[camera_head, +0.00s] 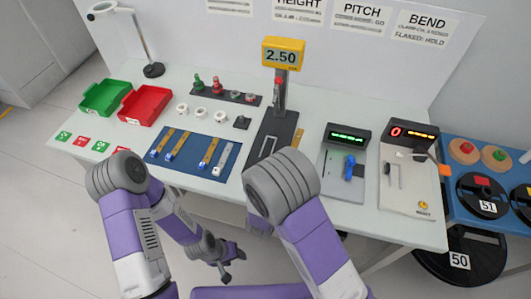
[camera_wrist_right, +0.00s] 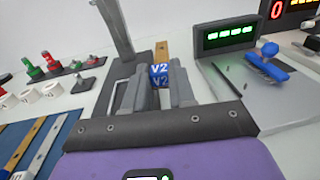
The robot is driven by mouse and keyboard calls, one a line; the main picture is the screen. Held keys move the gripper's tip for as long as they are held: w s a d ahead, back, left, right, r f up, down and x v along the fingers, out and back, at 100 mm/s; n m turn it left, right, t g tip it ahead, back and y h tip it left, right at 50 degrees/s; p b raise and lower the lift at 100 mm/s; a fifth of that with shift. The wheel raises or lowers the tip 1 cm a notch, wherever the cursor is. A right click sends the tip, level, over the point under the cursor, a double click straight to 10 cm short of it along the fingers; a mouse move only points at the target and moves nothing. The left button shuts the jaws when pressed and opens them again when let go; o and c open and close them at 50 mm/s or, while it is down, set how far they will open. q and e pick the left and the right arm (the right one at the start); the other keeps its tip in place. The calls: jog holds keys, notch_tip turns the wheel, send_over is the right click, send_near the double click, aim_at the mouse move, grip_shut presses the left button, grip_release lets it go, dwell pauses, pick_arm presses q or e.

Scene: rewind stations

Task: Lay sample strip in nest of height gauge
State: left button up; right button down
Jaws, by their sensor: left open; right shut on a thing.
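The height gauge shows a yellow display (camera_head: 284,53) reading 2.50, above a dark post and a dark base (camera_head: 270,130). A pale slot-shaped outline on the base may be the nest; I cannot tell. My right gripper (camera_wrist_right: 158,84) is shut on a sample strip, which has a blue V2 end (camera_wrist_right: 159,75) and a tan far part (camera_wrist_right: 161,49). The tan part also shows in the head view (camera_head: 297,138), at the base's right side. My right forearm hides the rest there. My left gripper (camera_head: 224,262) is open and empty, low in front of the table.
A blue mat (camera_head: 190,154) with several strips lies left of the gauge. Green (camera_head: 103,97) and red (camera_head: 146,104) bins stand farther left. White rings and a rack of colored pieces sit behind the mat. Two instruments (camera_head: 343,165) (camera_head: 408,170) stand right of the gauge.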

jog(key=w+a+r+n+y+b, duration=0.15)
jog(key=a+r, duration=0.25)
jog(key=a, duration=0.4)
pick_arm(q)
notch_tip(320, 180, down, 7)
jog(key=b, duration=0.4)
jog(key=shift+s+r, duration=0.15)
pick_arm(e)
jog(key=shift+t, duration=0.4)
jog(key=f, duration=0.9)
jog(key=shift+s+a+f, duration=0.15)
jog(key=shift+a+f, duration=0.1)
jog(key=shift+a, duration=0.05)
jog(key=shift+f, duration=0.1)
